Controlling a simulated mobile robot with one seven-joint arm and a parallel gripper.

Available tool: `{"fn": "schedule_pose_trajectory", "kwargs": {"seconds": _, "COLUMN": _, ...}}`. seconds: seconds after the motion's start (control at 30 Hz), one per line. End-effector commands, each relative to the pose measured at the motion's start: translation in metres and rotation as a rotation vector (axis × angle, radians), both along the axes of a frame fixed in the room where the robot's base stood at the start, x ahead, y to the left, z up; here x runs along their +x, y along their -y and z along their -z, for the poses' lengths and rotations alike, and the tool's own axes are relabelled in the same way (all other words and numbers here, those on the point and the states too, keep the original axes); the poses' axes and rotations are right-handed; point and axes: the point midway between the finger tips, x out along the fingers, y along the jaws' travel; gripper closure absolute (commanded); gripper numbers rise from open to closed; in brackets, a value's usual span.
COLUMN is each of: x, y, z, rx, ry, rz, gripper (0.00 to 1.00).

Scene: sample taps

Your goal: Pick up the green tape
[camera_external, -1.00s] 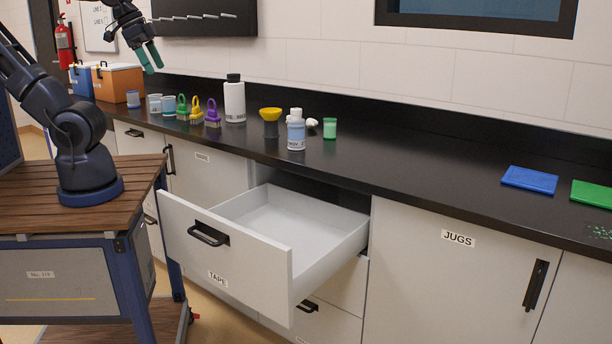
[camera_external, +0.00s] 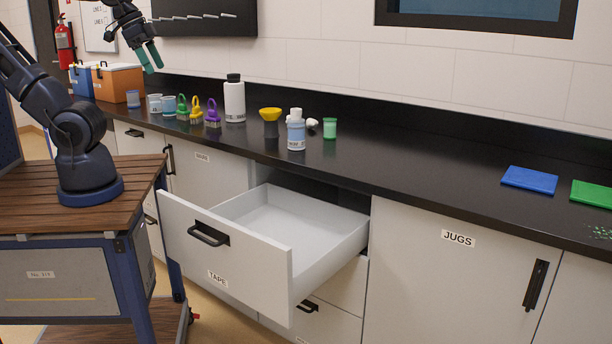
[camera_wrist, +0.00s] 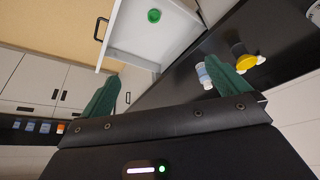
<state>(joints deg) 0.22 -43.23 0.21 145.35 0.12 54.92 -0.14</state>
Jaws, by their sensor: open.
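The green tape (camera_wrist: 154,15) is a small green ring lying in the open white drawer, near the top of the wrist view. In the external view the drawer labelled TAPE (camera_external: 225,245) is pulled out, and its front hides the tape. My gripper (camera_external: 151,57) is raised above the far left part of the counter, well away from the drawer. In the wrist view my gripper (camera_wrist: 164,82) has its green fingers wide apart with nothing between them.
A blue-labelled bottle (camera_external: 296,132), a yellow funnel (camera_external: 270,114), a green cup (camera_external: 329,128), a white bottle (camera_external: 234,98) and several brushes stand on the black counter (camera_external: 420,165) behind the drawer. Blue (camera_external: 530,179) and green (camera_external: 592,193) mats lie at right. The counter between is clear.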

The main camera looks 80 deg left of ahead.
Motion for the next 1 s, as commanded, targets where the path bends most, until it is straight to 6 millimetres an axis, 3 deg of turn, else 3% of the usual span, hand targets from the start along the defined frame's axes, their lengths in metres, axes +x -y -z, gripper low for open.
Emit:
{"fn": "schedule_pose_trajectory", "kwargs": {"seconds": 0.17, "x": 0.000, "y": 0.000, "z": 0.000, "rx": 0.000, "ry": 0.000, "rz": 0.000, "gripper": 0.00}}
{"fn": "schedule_pose_trajectory", "kwargs": {"seconds": 0.3, "x": 0.000, "y": 0.000, "z": 0.000, "rx": 0.000, "ry": 0.000, "rz": 0.000, "gripper": 0.21}}
{"fn": "schedule_pose_trajectory", "kwargs": {"seconds": 0.63, "x": 0.003, "y": 0.000, "z": 0.001, "rx": 0.007, "ry": -0.005, "rz": 0.010, "gripper": 0.21}}
{"fn": "schedule_pose_trajectory", "kwargs": {"seconds": 0.77, "x": 0.016, "y": 0.001, "z": 0.007, "rx": 0.039, "ry": -0.029, "rz": 0.059, "gripper": 0.21}}
{"fn": "schedule_pose_trajectory", "kwargs": {"seconds": 1.0, "x": 0.058, "y": 0.002, "z": 0.031, "rx": 0.125, "ry": -0.109, "rz": 0.237, "gripper": 0.21}}
